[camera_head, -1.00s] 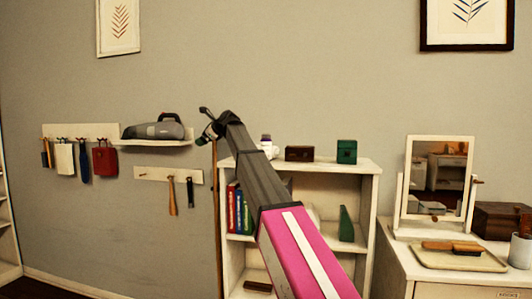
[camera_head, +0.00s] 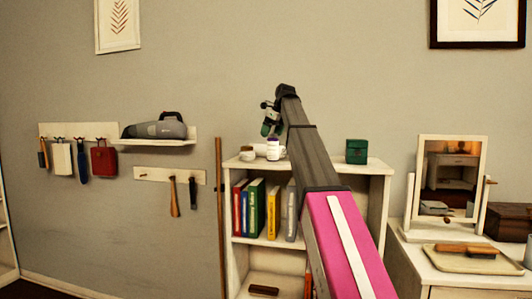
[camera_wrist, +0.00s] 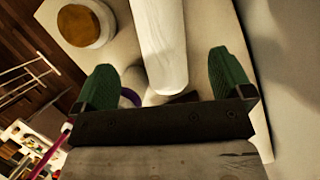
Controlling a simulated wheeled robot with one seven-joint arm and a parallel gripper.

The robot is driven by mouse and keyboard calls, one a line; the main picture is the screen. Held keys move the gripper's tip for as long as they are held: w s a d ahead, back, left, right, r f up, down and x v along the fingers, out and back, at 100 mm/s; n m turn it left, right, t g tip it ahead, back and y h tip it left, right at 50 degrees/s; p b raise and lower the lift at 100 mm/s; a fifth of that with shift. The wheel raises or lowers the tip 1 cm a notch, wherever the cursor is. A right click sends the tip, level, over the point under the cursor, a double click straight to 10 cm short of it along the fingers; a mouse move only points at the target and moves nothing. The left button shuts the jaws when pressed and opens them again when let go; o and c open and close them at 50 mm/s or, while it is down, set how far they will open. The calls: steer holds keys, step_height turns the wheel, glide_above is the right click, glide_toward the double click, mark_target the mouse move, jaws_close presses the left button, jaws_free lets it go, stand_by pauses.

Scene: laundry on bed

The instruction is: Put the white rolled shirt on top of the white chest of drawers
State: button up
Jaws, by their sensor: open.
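No thing that I can surely call the white rolled shirt shows in the head view. In the wrist view a long pale cylindrical thing (camera_wrist: 160,40) lies between and beyond the fingers; I cannot tell whether it is the shirt. My gripper (camera_wrist: 162,65) is open, with green fingers apart on either side. In the head view my gripper (camera_head: 268,117) is above the left part of the white bookshelf top. A white drawer unit (camera_head: 430,265) stands at the right, partly cut off, and may be the chest of drawers.
A mirror (camera_head: 452,170) and tray (camera_head: 470,260) occupy the drawer unit. A handheld vacuum (camera_head: 155,127) sits on a wall shelf. A brown pole (camera_head: 219,215) stands beside the bookshelf.

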steer(key=x, duration=0.9)
steer(key=shift+w, duration=0.1)
steer(key=shift+c, duration=0.3)
steer(key=c, duration=1.1)
steer(key=shift+r, duration=0.1)
step_height(320, 180, up, 18)
steer(key=shift+f, duration=0.1)
